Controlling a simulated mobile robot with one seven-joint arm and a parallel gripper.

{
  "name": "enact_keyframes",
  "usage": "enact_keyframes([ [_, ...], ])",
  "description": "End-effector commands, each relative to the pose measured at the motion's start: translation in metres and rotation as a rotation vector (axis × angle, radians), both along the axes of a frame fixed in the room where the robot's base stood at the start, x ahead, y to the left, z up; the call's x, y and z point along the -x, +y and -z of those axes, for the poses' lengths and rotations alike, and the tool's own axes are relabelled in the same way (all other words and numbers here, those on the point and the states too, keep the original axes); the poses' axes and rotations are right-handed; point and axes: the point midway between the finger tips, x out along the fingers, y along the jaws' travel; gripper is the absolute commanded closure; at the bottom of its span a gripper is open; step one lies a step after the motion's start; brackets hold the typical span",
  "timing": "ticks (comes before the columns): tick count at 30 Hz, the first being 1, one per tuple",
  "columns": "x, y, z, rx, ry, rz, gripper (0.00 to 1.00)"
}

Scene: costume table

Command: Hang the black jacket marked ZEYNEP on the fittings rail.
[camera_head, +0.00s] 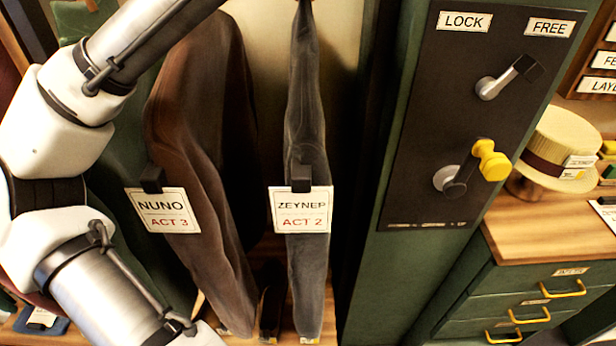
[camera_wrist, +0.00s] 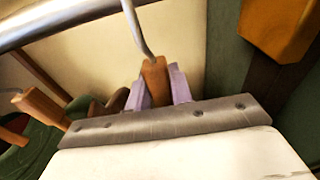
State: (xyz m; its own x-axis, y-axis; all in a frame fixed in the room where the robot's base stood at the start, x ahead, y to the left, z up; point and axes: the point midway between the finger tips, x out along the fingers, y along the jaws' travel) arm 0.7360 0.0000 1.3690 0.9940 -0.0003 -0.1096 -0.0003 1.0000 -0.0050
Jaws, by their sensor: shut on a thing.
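The dark grey-black jacket (camera_head: 306,110) hangs upright in the head view, with a clipped tag (camera_head: 302,210) reading ZEYNEP, ACT 2. Its top is outside that view. In the wrist view my gripper (camera_wrist: 157,82) has lavender fingers shut on the wooden neck of a hanger (camera_wrist: 155,72). This appears to be the ZEYNEP jacket's hanger, but the jacket below is hidden by the gripper body. A metal hook (camera_wrist: 137,30) rises from the neck towards the silver rail (camera_wrist: 50,20). Whether the hook rests on the rail cannot be told.
A brown jacket (camera_head: 195,100) tagged NUNO, ACT 3 hangs close on the left. To the right stands a green post with a dark LOCK/FREE panel (camera_head: 440,120) carrying a grey lever and a yellow-knobbed lever (camera_head: 490,160). A straw hat (camera_head: 562,145) and drawers (camera_head: 530,300) are further right.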

Motion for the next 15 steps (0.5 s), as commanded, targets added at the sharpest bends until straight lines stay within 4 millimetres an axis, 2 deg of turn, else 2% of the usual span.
enact_keyframes([
  [15, 0.000, 0.000, -0.020, 0.001, -0.005, 0.000, 1.00],
])
